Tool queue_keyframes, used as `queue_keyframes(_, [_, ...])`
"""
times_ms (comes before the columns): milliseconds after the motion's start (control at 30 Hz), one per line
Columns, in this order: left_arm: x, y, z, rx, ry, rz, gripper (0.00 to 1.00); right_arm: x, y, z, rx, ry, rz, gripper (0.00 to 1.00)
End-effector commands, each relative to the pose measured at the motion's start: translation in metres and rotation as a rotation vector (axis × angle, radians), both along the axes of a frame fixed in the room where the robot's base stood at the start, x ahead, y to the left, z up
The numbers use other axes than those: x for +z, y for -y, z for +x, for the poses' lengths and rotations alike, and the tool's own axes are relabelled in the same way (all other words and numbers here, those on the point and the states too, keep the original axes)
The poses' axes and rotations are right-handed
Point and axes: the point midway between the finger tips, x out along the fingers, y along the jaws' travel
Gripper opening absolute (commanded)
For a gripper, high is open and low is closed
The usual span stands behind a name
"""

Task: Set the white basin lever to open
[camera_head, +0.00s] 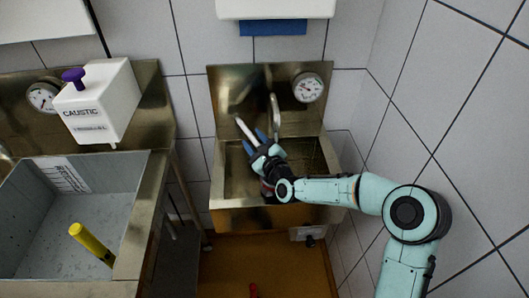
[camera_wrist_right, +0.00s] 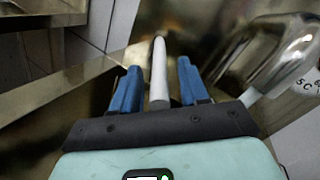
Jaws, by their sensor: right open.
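The white basin lever (camera_head: 244,128) is a slim white bar above the small steel basin (camera_head: 232,205) in the head view. My right gripper (camera_head: 254,141) is at the near end of the lever, over the basin. Its blue fingers are open, one on each side of the lever. The right wrist view also shows the white lever (camera_wrist_right: 159,72) between the two fingers of the right gripper (camera_wrist_right: 159,64), with gaps on both sides. The lever's mount is hidden. My left gripper is not in view.
A curved steel tap (camera_head: 275,113) stands just right of the lever, also close in the right wrist view (camera_wrist_right: 262,62). A dial gauge (camera_head: 308,87) is on the backsplash. A grey sink (camera_head: 120,200) and a white caustic container (camera_head: 98,103) are left. A tiled wall (camera_head: 450,110) bounds the right.

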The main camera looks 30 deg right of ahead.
Motion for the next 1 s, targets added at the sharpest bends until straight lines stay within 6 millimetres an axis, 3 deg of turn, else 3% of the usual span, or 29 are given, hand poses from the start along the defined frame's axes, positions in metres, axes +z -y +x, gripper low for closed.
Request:
queue_keyframes(500, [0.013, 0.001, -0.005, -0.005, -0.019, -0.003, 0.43, 0.001, -0.003, -0.103, 0.0, -0.004, -0.004, 0.44])
queue_keyframes(700, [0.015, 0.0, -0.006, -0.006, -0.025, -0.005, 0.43, 0.001, -0.004, -0.122, -0.001, -0.001, -0.003, 0.44])
queue_keyframes(1000, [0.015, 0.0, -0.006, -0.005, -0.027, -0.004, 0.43, 0.0, -0.004, -0.125, 0.0, 0.0, 0.0, 0.44])
